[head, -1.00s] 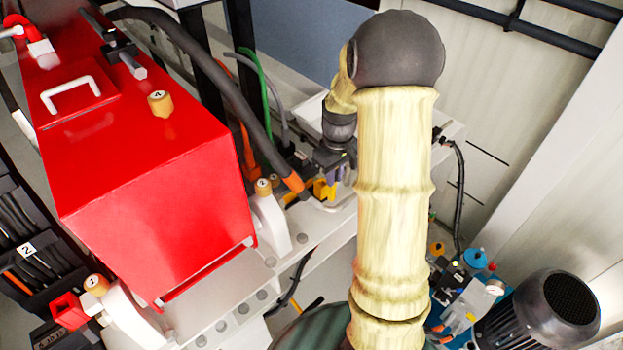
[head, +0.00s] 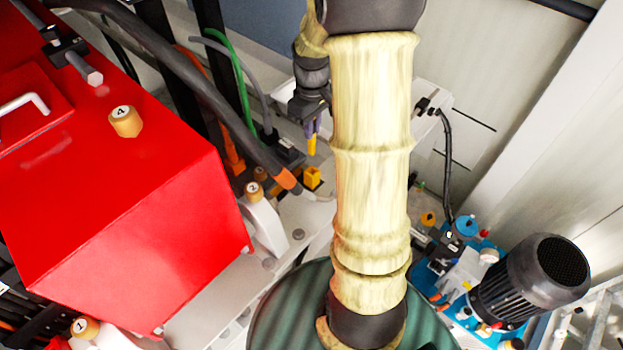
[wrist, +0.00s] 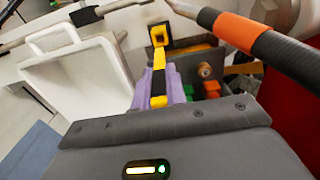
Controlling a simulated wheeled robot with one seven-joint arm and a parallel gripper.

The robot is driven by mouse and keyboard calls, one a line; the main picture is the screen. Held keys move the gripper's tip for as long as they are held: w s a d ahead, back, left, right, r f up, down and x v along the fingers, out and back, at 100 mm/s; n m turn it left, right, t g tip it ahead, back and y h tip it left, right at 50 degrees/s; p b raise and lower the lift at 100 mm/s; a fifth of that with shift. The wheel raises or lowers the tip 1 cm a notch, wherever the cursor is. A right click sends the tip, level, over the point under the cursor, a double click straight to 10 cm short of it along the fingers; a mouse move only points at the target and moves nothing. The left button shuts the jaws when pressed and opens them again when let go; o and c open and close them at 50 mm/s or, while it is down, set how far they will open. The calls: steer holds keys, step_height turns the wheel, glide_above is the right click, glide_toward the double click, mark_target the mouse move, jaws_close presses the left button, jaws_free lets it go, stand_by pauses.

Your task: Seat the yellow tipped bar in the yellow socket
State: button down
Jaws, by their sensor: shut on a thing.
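My gripper (head: 313,128) is shut on the yellow tipped bar (head: 312,146), which points down in the head view. The yellow socket (head: 312,177) lies just below the bar's tip there, with a visible gap between them in the picture. In the wrist view my purple fingers (wrist: 163,88) hold the black and yellow bar (wrist: 158,76). The socket (wrist: 160,35) shows beyond the bar's far end as a yellow block with a dark square opening. The bar overlaps the area in front of the socket, so their exact distance is hard to tell.
A thick black hose with an orange end (head: 288,180) runs close left of the socket. The red housing (head: 130,190) fills the left. A white tray-like part (wrist: 85,78) lies left in the wrist view. A blue pump unit with a black motor (head: 540,280) stands at right.

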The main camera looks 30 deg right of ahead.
mark_target(312, 154)
steer(key=f+p, duration=0.1)
steer(key=f, duration=0.1)
steer(key=f+p, duration=0.1)
steer(key=f, duration=0.2)
steer(key=shift+w+a+f, duration=0.15)
steer(key=shift+w+f, duration=0.05)
steer(key=shift+f, duration=0.25)
steer(key=shift+s+d, duration=0.15)
steer(key=shift+d, duration=0.05)
steer(key=shift+s+f, duration=0.1)
steer(key=shift+f, duration=0.1)
step_height(312, 154, down, 3)
steer(key=shift+r+p, duration=0.1)
steer(key=shift+p, duration=0.8)
steer(key=shift+f, duration=0.5)
steer(key=shift+f, duration=0.1)
